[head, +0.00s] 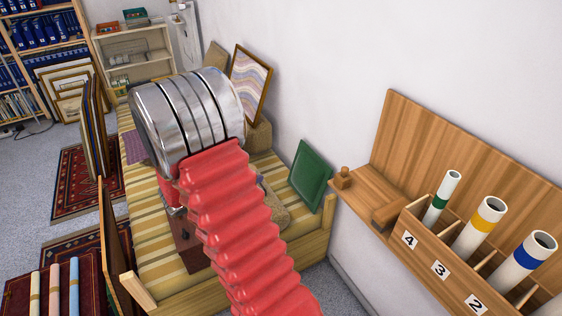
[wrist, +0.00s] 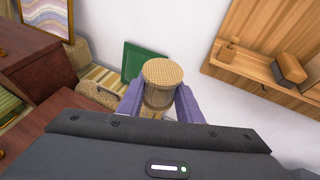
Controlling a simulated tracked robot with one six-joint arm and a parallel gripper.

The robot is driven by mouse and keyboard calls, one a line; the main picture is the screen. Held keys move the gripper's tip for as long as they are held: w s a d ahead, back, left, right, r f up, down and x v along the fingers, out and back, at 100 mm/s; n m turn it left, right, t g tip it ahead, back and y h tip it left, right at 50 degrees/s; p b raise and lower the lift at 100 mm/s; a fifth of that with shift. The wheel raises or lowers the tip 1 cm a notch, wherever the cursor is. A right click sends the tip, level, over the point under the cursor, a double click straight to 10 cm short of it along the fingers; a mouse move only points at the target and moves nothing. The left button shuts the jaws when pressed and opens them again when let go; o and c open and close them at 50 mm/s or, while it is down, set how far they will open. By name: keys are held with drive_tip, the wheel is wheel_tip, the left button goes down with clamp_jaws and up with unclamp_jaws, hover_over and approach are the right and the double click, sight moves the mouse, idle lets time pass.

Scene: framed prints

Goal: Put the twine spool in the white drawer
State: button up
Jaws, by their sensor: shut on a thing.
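My gripper (wrist: 160,101) is shut on the twine spool (wrist: 163,73), a tan cylinder with a woven-looking round top. Its two purple fingers press on opposite sides of the spool in the wrist view. The spool is held with its flat top toward the camera, above the bench area near the wall. In the head view my silver and red arm hides the gripper and the spool. I cannot make out a white drawer in either view.
A wall shelf (head: 363,188) with numbered slots holding tubes is on the right. A brown wooden cabinet (wrist: 39,53) stands left in the wrist view. A wavy-patterned framed print (head: 251,83) leans by the wall.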

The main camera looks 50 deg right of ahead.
drive_tip(key=w+a+f+n+t+y, duration=0.1)
drive_tip(key=w+a+f+n+t, duration=0.1)
drive_tip(key=a, duration=0.9)
drive_tip(key=w+a+f+n+t+y, duration=0.1)
drive_tip(key=w+a+f+n+t, duration=0.2)
drive_tip(key=a+f, duration=0.4)
drive_tip(key=w+a+f+n+t+y, duration=0.1)
drive_tip(key=w+a+f+n+t, duration=0.1)
drive_tip(key=a, duration=1.4)
wheel_tip(320, 180, down, 3)
drive_tip(key=shift+w+a+r+n+t, duration=0.1)
drive_tip(key=shift+w+a+n+t, duration=0.1)
drive_tip(key=shift+n+t, duration=0.6)
drive_tip(key=shift+a+t, duration=0.1)
drive_tip(key=shift+t, duration=0.3)
